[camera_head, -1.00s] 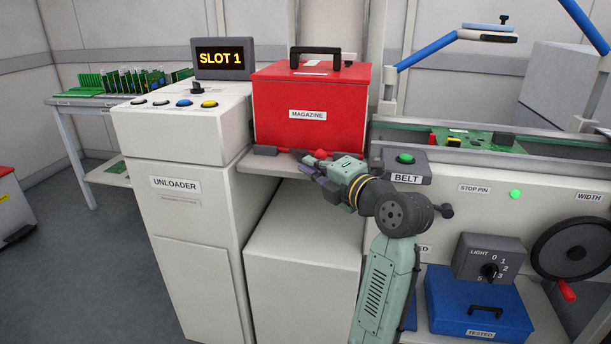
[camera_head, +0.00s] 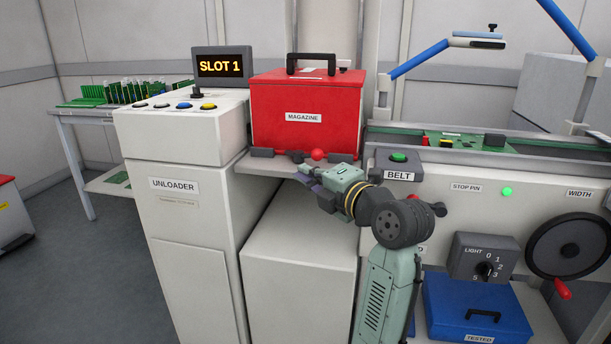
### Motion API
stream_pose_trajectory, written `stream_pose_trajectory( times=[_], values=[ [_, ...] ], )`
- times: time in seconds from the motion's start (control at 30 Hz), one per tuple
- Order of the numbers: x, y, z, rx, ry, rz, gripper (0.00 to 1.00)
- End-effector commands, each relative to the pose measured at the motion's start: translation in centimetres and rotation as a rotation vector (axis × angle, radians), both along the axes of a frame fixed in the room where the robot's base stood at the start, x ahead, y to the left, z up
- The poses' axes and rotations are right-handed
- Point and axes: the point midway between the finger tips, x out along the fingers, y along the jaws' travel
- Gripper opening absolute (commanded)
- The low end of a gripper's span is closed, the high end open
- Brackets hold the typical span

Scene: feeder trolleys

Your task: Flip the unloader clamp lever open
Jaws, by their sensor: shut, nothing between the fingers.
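The unloader (camera_head: 190,215) is a white cabinet at left centre, with a display reading SLOT 1 (camera_head: 221,66). A red magazine box (camera_head: 304,118) stands on its ledge to the right. A red ball knob (camera_head: 317,155), which looks like the end of the clamp lever, shows at the lower front of the magazine. The rest of the lever is hard to make out. My gripper (camera_head: 300,172) is shut and empty, pointing left, just below and left of the red knob. I cannot tell whether it touches the lever.
A belt control box (camera_head: 398,165) with a green button sits just right of my arm. A conveyor with a green board (camera_head: 465,140) runs behind it. A light dial (camera_head: 484,259) and a blue tested box (camera_head: 475,310) are lower right. Open floor lies at left.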

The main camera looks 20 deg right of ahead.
Motion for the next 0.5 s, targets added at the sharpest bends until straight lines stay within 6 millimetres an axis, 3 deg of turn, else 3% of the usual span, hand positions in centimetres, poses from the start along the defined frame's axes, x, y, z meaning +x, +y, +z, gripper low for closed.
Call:
stream_pose_trajectory(
  times=[0.2,0.5],
  values=[
    [-3.8,-2.0,0.0,-0.001,0.004,0.003,0.00],
    [-5.8,-3.1,0.3,0.000,0.004,0.006,0.00]
  ],
)
